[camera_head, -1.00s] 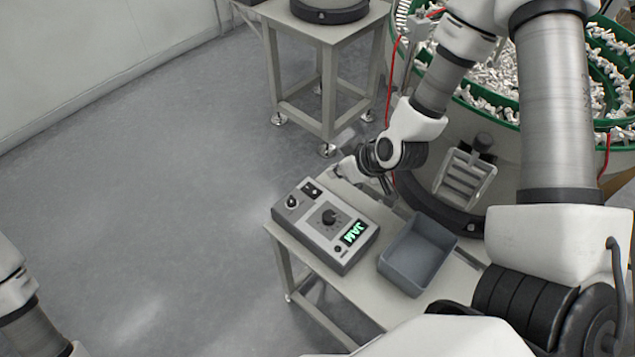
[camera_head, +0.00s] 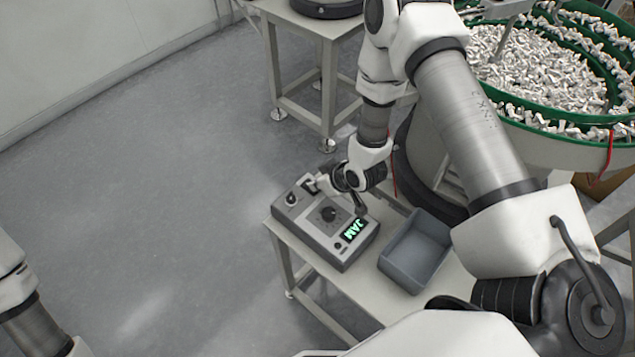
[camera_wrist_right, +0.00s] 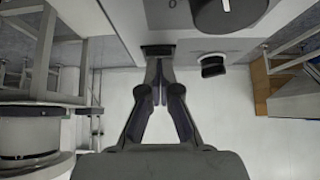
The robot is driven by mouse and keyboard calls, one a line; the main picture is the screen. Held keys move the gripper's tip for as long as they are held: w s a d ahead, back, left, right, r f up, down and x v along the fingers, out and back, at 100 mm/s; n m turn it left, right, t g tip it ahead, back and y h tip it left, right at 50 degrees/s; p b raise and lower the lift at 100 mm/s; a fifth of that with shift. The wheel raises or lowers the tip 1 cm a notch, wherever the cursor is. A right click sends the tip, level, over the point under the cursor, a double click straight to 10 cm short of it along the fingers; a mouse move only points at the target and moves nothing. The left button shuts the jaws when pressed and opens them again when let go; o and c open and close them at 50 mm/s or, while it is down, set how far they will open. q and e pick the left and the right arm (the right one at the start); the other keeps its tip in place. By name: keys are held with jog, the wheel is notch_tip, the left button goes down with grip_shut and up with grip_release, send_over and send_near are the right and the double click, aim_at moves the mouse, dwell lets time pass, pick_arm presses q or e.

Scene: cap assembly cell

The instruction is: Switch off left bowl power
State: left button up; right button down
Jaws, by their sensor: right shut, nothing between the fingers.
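The grey control box (camera_head: 316,240) stands on a small table, with a large black dial (camera_head: 328,214), a small knob (camera_head: 291,199) and a lit green display reading JAM (camera_head: 355,229). My right gripper (camera_head: 316,184) is over the box's far edge, beside the dark rocker switch (camera_head: 308,186), which it partly covers. In the right wrist view, the gripper's fingertips (camera_wrist_right: 159,88) are together and empty, just below the dark switch (camera_wrist_right: 158,50). I cannot tell whether they touch it, nor its position. The dial (camera_wrist_right: 230,14) and knob (camera_wrist_right: 213,66) also show there. My left gripper is out of view.
An empty grey bin (camera_head: 415,251) stands right of the box on the table (camera_head: 345,295). A green-rimmed feeder bowl (camera_head: 560,120) full of white parts is at the back right. Another stand (camera_head: 318,45) is behind. The floor at left is clear.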

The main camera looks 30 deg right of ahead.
jog(key=shift+s+f, duration=0.15)
jog(key=shift+f, duration=0.25)
jog(key=shift+r, duration=0.1)
jog(key=shift+r+p, duration=0.45)
jog(key=shift+r, duration=0.35)
